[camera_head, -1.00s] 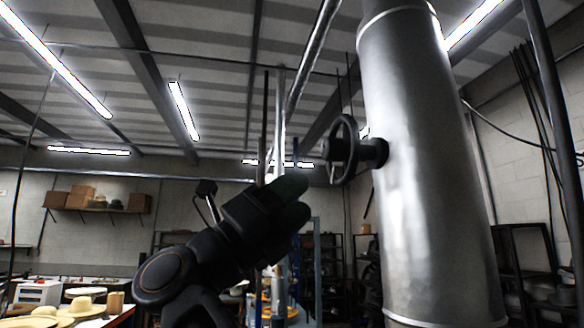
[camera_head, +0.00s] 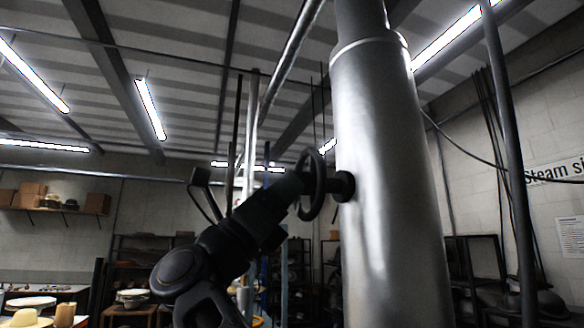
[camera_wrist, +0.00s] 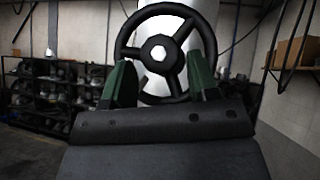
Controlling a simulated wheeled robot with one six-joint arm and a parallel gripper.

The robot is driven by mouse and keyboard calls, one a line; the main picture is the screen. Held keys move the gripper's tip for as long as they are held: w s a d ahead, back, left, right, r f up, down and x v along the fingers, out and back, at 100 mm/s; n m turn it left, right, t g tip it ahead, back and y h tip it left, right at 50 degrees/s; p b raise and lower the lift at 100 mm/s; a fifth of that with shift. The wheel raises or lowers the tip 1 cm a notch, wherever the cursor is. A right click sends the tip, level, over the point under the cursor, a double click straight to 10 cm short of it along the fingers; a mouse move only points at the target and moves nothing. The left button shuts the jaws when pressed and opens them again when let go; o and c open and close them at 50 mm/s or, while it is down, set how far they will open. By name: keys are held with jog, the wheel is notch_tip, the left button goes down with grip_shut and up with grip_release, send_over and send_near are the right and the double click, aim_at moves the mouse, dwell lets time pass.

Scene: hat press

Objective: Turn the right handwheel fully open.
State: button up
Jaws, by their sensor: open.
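A dark handwheel (camera_head: 312,186) stands out from the left side of a tall silver cylinder (camera_head: 375,180) on a short stem. In the wrist view the handwheel (camera_wrist: 148,22) faces me, with several spokes and a pale hub nut. My gripper (camera_head: 292,186) reaches up to the wheel from the lower left. In the wrist view my gripper (camera_wrist: 162,82) is open, its two green-faced fingers apart on either side of the wheel's lower half. Whether the fingers touch the rim cannot be told.
Thin vertical pipes (camera_head: 252,120) stand behind my arm. Dark shelving (camera_head: 140,260) with hats is at the back left. A dark pole (camera_head: 508,150) stands right of the cylinder.

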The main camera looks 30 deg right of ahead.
jog(key=shift+p+x, duration=0.7)
jog(key=shift+x, duration=1.15)
jog(key=shift+c, duration=0.5)
